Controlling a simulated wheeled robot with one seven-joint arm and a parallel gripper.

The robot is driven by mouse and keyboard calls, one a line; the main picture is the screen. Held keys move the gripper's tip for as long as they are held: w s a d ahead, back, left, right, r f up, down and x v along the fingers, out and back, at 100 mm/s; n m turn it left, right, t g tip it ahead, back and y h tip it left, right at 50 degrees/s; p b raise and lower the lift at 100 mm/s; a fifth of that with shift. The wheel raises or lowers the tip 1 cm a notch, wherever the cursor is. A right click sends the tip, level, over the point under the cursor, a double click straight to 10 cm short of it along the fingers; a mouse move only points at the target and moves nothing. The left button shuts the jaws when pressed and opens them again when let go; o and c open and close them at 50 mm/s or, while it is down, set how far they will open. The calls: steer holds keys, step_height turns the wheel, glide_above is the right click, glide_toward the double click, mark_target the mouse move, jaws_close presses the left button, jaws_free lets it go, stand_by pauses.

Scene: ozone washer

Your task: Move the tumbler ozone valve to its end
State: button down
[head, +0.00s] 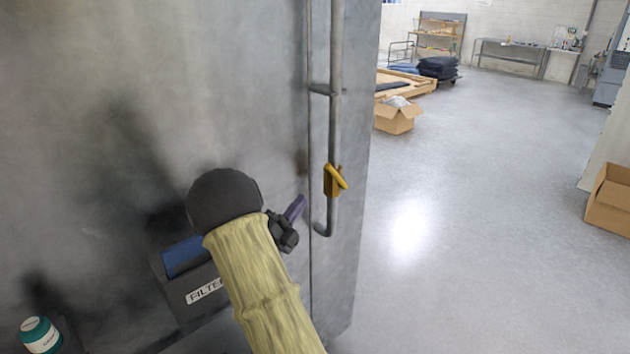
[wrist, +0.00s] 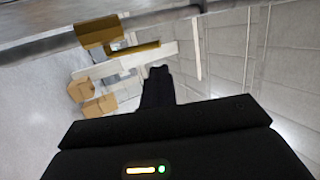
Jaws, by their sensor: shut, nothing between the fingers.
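A yellow valve (head: 332,182) with a slanted lever sits on the vertical grey pipe at the right edge of the metal cabinet. It is the only valve-like part I see, but no label on it is readable. In the wrist view the yellow body (wrist: 98,33) and its lever (wrist: 135,49) show at the upper left, against the pipe. My gripper (head: 298,206) is to the left of the valve and a little lower in the head view, apart from it. Its fingers (wrist: 158,74) are together and empty in the wrist view. My arm hides part of the gripper and cabinet.
The grey cabinet (head: 110,110) fills the left side. A box marked "FILTE…" (head: 200,290) juts from it, partly behind my arm. The floor (head: 450,220) to the right is clear, with cardboard boxes (head: 396,118) farther off.

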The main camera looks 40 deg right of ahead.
mark_target(326, 166)
steer(key=p+x, duration=0.5)
steer(key=x, duration=0.3)
steer(key=shift+d+r+p, duration=0.25)
steer(key=shift+r+p, duration=0.1)
steer(key=shift+w+d+r, duration=0.1)
steer(key=shift+w+d, duration=0.15)
steer(key=shift+d, duration=0.35)
steer(key=shift+w, duration=0.1)
